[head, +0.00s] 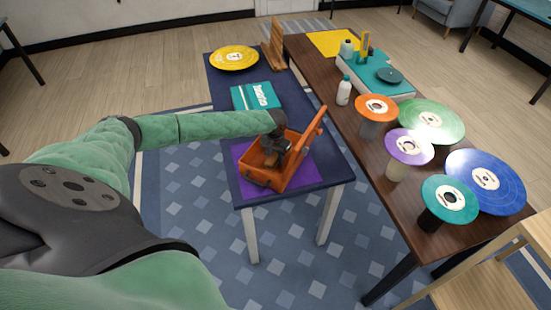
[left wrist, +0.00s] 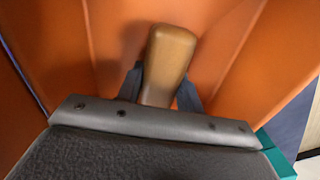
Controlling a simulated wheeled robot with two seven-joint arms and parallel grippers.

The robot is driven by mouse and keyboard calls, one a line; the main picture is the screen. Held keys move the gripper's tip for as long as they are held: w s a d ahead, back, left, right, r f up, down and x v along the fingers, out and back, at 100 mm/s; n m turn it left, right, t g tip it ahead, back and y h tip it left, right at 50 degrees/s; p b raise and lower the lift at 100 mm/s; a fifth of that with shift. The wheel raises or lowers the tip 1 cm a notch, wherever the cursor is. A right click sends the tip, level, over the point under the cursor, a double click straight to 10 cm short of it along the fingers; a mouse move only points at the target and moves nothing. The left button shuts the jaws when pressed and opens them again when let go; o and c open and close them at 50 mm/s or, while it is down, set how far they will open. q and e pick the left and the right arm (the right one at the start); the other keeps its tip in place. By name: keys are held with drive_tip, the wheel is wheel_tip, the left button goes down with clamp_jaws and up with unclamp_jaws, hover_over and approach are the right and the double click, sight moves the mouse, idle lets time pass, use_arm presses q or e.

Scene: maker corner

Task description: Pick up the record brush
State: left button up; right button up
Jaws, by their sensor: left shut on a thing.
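The record brush (left wrist: 168,62), a rounded tan wooden block, stands between my left gripper's dark fingers in the left wrist view. My left gripper (head: 276,150) reaches down into an open orange case (head: 256,171) and is shut on the brush. Orange walls surround the brush and fingers in the left wrist view. The brush's lower end is hidden by the gripper body there, and I cannot make the brush out in the head view. The right gripper is not in view.
The case sits on a purple mat (head: 310,176) on the navy table (head: 330,160), its lid raised on the right. A teal box (head: 248,97) and yellow record (head: 234,58) lie behind. The brown table (head: 364,152) at right holds records on stands, a white bottle (head: 344,91) and a turntable (head: 389,76).

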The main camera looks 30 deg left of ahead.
sight(275, 155)
use_arm(q)
drive_tip(key=shift+r, duration=0.1)
drive_tip(key=shift+r, duration=0.2)
wheel_tip(275, 155, up, 10)
drive_tip(key=b, duration=0.3)
drive_tip(key=shift+f, duration=0.25)
drive_tip(key=o, duration=0.4)
drive_tip(key=shift+c, duration=1.4)
drive_tip(key=shift+f, duration=0.1)
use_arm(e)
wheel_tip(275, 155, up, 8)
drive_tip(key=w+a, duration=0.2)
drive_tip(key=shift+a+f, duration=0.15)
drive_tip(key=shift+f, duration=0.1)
